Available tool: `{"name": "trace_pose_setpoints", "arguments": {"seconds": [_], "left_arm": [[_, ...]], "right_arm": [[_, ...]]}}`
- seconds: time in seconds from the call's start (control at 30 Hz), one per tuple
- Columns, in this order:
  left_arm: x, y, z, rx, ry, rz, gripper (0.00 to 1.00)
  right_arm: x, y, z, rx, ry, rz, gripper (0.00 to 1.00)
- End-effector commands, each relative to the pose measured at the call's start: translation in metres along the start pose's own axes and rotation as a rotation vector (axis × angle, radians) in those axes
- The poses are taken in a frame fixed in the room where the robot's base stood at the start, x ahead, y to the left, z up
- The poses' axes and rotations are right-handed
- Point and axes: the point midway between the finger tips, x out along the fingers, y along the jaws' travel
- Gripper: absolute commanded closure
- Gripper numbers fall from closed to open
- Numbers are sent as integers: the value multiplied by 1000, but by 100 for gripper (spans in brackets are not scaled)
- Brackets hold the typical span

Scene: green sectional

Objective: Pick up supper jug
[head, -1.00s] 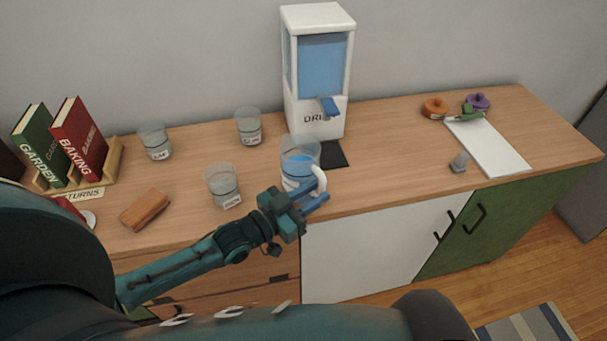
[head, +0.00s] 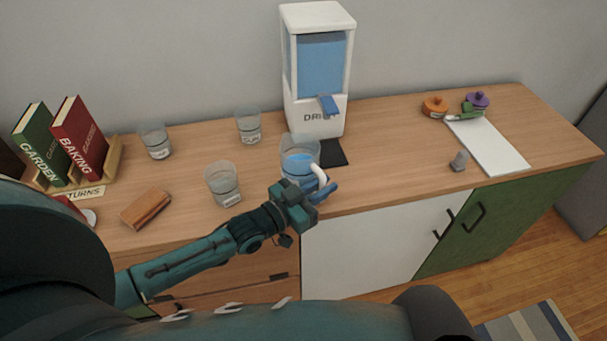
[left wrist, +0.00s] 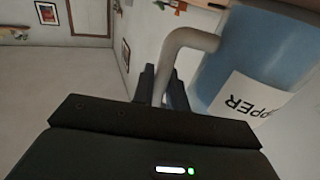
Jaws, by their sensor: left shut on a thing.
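The supper jug (head: 298,153) is a clear jug with blue liquid and a white handle, on the counter in front of the drink dispenser. It also shows close up in the left wrist view (left wrist: 262,50), with a white label whose letters read "PPER". My left gripper (head: 322,192) is at the jug's front right side, shut on its handle. In the left wrist view the handle runs down between the fingers (left wrist: 163,88). The jug's lower part is partly hidden by my gripper in the head view. My right gripper is not in view.
The dispenser (head: 318,115) stands behind the jug, with a dark mat (head: 331,153) at its foot. A labelled glass (head: 223,184) is close on the left; two more stand behind. A brown block (head: 146,208) and books (head: 80,140) are farther left.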

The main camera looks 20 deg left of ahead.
Motion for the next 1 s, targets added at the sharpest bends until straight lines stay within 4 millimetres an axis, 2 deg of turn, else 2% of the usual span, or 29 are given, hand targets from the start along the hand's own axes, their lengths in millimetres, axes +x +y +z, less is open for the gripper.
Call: {"name": "trace_pose_setpoints", "arguments": {"seconds": [0.47, 0.57, 0.8, 1.0], "left_arm": [[0, 0, -6, 3, 7, 0, 100], [0, 0, -19, 3, 9, 0, 100], [0, 0, -66, 3, 11, 1, 100], [0, 0, -94, 4, 8, 1, 100]], "right_arm": [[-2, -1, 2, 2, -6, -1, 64], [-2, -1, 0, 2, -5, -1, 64], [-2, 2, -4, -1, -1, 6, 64], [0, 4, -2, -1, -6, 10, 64]]}}
